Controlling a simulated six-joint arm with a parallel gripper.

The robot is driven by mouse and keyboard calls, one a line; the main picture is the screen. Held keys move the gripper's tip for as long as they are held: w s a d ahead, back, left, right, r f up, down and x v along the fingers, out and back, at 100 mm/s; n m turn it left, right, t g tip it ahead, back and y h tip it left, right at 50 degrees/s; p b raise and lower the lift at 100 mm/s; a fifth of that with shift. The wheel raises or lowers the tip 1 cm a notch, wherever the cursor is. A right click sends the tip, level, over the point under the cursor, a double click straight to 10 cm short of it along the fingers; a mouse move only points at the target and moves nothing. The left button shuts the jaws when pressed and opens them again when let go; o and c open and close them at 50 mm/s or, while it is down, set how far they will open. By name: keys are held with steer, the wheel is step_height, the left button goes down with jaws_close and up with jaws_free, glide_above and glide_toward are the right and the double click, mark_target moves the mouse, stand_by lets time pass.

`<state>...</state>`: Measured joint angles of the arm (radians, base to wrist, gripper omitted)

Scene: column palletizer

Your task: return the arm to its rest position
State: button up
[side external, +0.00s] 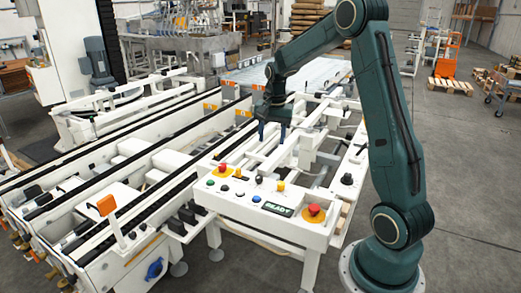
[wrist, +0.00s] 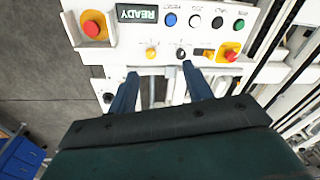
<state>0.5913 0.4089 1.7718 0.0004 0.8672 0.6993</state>
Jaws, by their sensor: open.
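My gripper (side external: 273,131) hangs from the dark green arm, pointing down above the white frame just behind the control panel. Its two blue fingers are apart with nothing between them. In the wrist view my gripper (wrist: 160,88) also shows open, its fingers reaching toward the panel's edge. The control panel (side external: 232,196) carries red, yellow, black, green, blue and white controls and a READY display (side external: 277,208). The display also shows in the wrist view (wrist: 137,14).
White conveyor rails (side external: 110,150) run along the left. A red emergency button (side external: 313,210) stands at the panel's right end, and another (side external: 223,168) at its left. Open concrete floor (side external: 470,170) lies to the right. Pallets and an orange cart (side external: 447,60) stand farther back.

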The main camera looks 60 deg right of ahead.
steer(key=s+a+r+n+t, duration=0.2)
steer(key=s+a+r+n, duration=0.35)
steer(key=a, duration=0.45)
steer(key=s+a+r+n+t, duration=0.1)
steer(key=s+a+r+n, duration=0.45)
steer(key=a, duration=0.55)
steer(key=s+a+n+t, duration=0.1)
steer(key=s+a+n, duration=0.2)
steer(key=s, duration=0.6)
steer(key=shift+s+a+r+n+t+y, duration=0.2)
steer(key=shift+s+a+n+t+y, duration=0.15)
steer(key=shift+a, duration=0.6)
steer(key=shift+w, duration=0.1)
